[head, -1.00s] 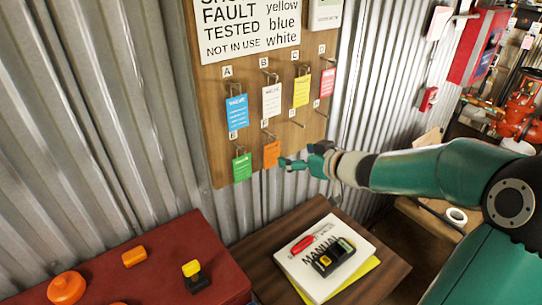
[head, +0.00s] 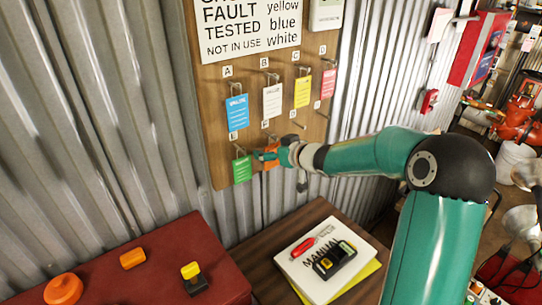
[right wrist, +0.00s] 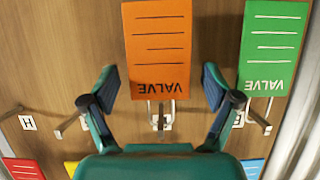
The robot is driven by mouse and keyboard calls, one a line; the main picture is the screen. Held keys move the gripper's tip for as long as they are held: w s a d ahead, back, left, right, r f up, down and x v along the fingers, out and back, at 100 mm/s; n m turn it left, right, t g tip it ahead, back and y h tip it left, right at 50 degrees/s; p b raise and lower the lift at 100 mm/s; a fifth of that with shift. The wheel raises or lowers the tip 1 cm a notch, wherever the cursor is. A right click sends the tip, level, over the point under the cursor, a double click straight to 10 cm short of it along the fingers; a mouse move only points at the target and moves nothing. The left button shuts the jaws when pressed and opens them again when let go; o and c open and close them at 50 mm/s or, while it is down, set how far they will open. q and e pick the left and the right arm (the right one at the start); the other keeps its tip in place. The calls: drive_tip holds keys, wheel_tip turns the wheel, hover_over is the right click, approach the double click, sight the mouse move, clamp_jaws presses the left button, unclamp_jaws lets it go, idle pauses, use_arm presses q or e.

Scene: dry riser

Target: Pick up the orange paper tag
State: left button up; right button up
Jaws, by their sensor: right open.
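The orange paper tag (head: 271,155) hangs on a hook in the lower row of the wooden board, partly hidden by my right gripper (head: 268,156) in the head view. In the right wrist view the orange tag (right wrist: 158,50) appears upside down with the word VALVE, its hook below it. My right gripper (right wrist: 159,88) is open, with one finger on either side of the tag's hook end and a gap to the tag on both sides. My left gripper is not in view.
A green tag (head: 242,169) hangs just left of the orange one. Blue (head: 237,113), white (head: 272,100), yellow (head: 302,92) and red (head: 328,84) tags hang above. A wooden table (head: 262,266) with a manual (head: 310,252) stands below, beside a red surface (head: 140,285).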

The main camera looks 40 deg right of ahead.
drive_tip(key=c, duration=0.9)
drive_tip(key=shift+r, duration=0.1)
drive_tip(key=shift+r, duration=0.45)
drive_tip(key=s, duration=0.6)
drive_tip(key=s+a, duration=0.1)
drive_tip(key=s, duration=0.5)
drive_tip(key=s+a, duration=0.1)
drive_tip(key=s, duration=0.5)
drive_tip(key=shift+r, duration=0.25)
